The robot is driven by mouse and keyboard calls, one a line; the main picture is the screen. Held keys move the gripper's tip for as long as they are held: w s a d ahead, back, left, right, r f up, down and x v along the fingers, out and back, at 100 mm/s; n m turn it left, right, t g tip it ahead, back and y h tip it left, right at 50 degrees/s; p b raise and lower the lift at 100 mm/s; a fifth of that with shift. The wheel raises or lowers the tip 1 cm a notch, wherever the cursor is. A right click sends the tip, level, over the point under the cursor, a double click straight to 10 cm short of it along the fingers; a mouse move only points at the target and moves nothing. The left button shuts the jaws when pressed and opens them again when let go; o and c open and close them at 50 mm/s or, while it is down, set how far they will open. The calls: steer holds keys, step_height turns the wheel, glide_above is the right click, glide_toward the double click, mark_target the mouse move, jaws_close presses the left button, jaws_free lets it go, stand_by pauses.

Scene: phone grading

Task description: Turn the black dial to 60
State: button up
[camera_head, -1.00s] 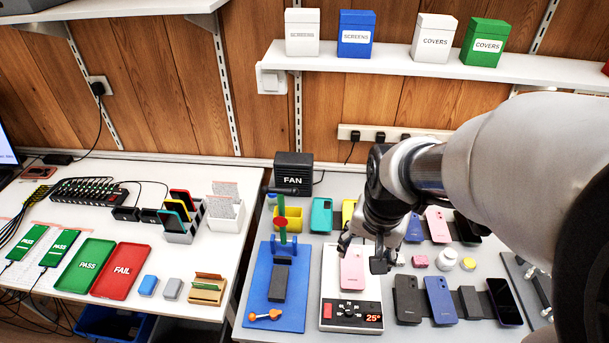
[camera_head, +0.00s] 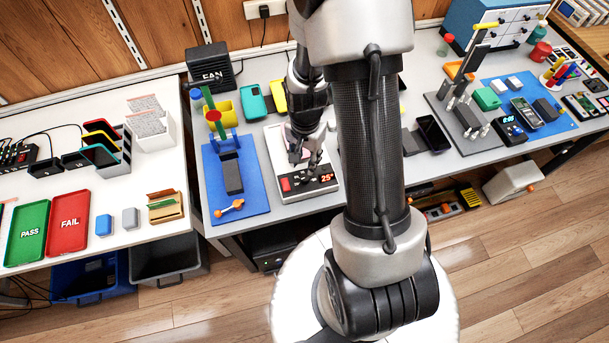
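The heating plate (camera_head: 276,147) is white, with a dark front panel. Its red display (camera_head: 327,179) reads 25°, and a red switch (camera_head: 286,185) is at the panel's left. The black dial lies between switch and display, mostly hidden or too small to make out by my gripper. My gripper (camera_head: 304,169) hangs over the front of the plate, just behind and above the panel. Whether its fingers are apart or touch the dial does not show. A pink phone on the plate is mostly covered by my gripper.
A blue mat (camera_head: 252,203) with a stand and an orange tool lies left of the plate. The black fan (camera_head: 208,68) and yellow and teal items stand behind. My arm hides much of the bench to the right.

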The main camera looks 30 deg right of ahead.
mark_target(305, 177)
step_height(305, 177, down, 9)
steer(key=shift+f+b, duration=0.1)
steer(key=shift+b, duration=1.1)
steer(key=shift+c, duration=0.4)
jaws_close()
